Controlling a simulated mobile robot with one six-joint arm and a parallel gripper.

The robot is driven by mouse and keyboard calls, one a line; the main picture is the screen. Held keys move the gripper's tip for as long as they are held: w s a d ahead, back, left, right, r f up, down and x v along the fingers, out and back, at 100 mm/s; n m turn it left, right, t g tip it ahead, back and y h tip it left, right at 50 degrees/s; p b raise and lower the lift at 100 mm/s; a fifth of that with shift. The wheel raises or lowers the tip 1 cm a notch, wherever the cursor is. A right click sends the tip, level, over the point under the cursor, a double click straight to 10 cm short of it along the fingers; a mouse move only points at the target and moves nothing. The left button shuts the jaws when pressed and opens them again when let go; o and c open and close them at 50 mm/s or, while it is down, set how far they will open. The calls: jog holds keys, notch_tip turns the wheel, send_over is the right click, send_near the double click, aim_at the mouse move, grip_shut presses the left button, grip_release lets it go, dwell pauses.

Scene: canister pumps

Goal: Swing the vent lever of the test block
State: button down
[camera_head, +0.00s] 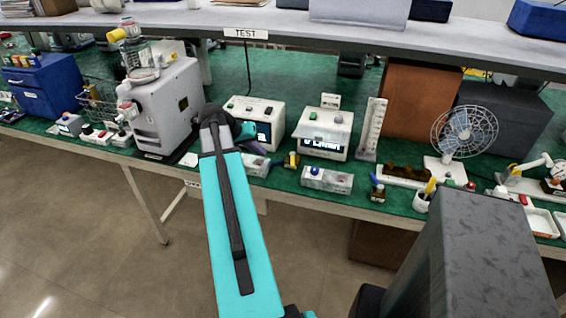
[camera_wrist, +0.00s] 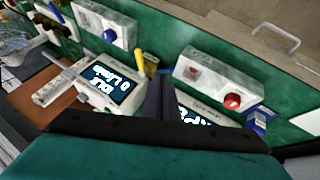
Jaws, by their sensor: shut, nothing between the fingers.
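A small block with a yellow lever (camera_head: 291,160) stands on the green bench, between two pale boxes with buttons; I take it for the test block. In the wrist view its yellow lever (camera_wrist: 140,64) shows just beyond and left of my fingertips, and the block's body is partly hidden. My gripper (camera_wrist: 162,82) is shut and empty, its dark fingers together, pointing toward the gap between the boxes. I cannot tell whether it touches the lever.
A box with a blue button (camera_head: 328,180) and one with a red button (camera_wrist: 232,101) flank the lever. Two white display units (camera_head: 322,133) stand behind. A grey machine (camera_head: 168,108) is left, a fan (camera_head: 464,131) right. The shelf (camera_head: 400,40) overhangs the back.

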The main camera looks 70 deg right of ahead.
aim_at(293, 161)
jog(key=shift+f, duration=0.1)
jog(key=p+x, duration=0.2)
jog(key=x, duration=0.7)
jog(key=shift+s+d+f+p, duration=0.1)
jog(key=shift+d+f+p, duration=0.15)
jog(key=shift+p, duration=0.1)
jog(key=s, duration=0.1)
jog(key=s+d+p, duration=0.1)
jog(key=shift+s, duration=0.4)
jog(key=shift+s+d+p, duration=0.15)
jog(key=shift+s+p, duration=0.2)
jog(key=shift+s, duration=0.2)
jog(key=shift+f, duration=0.1)
